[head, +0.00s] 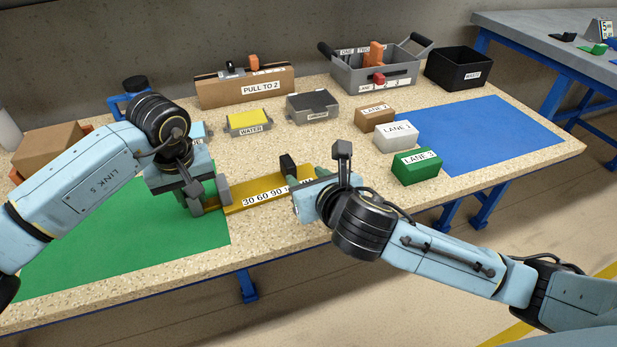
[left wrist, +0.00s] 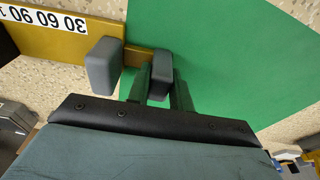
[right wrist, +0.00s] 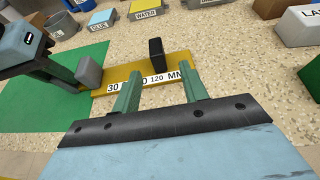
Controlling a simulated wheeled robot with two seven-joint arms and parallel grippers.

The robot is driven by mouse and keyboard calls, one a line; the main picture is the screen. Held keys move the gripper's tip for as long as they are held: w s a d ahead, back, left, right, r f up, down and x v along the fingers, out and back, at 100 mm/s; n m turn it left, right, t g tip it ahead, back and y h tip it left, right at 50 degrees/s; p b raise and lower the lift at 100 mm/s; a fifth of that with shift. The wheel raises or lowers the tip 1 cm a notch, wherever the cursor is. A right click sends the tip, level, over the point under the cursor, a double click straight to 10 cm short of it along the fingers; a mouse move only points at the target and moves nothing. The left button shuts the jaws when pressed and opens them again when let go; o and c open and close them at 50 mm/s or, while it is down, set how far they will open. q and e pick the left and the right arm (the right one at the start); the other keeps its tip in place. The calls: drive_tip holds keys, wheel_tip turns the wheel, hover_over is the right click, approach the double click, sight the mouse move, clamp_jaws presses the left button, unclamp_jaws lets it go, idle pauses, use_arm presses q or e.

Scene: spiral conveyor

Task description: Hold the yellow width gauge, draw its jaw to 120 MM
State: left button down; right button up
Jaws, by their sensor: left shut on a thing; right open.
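The yellow width gauge (head: 240,205) lies along the near side of the table, its left end over the green mat. Its white scale shows 30, 60, 90 and, in the right wrist view, 120 MM (right wrist: 157,79). My left gripper (head: 193,203) is shut on the grey block (left wrist: 160,75) at the gauge's left end. A second grey block, the fixed jaw (left wrist: 102,65), stands beside it. The black jaw (right wrist: 155,52) rises behind the scale, appearing roughly in line with 120; its exact reading is unclear. My right gripper (right wrist: 161,72) is open, its fingertips in front of that jaw, one on each side in view.
The green mat (head: 120,250) is at left and the blue mat (head: 490,135) at right. Lane blocks, including green LANE 3 (head: 416,168), stand right of the gauge. The yellow-topped WATER box (head: 249,122) and PULL TO 2 box (head: 245,90) stand behind. Speckled table is clear around the gauge's far side.

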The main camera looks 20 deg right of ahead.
use_arm(q)
drive_tip(key=shift+a+f, duration=0.15)
drive_tip(key=shift+f, duration=0.15)
drive_tip(key=c, duration=1.2)
unclamp_jaws()
drive_tip(key=shift+r, duration=0.1)
drive_tip(key=shift+o, duration=0.2)
drive_tip(key=shift+r, duration=0.1)
drive_tip(key=shift+r, duration=0.3)
wheel_tip(320, 180, up, 11)
drive_tip(key=s, duration=0.1)
drive_tip(key=shift+s, duration=0.4)
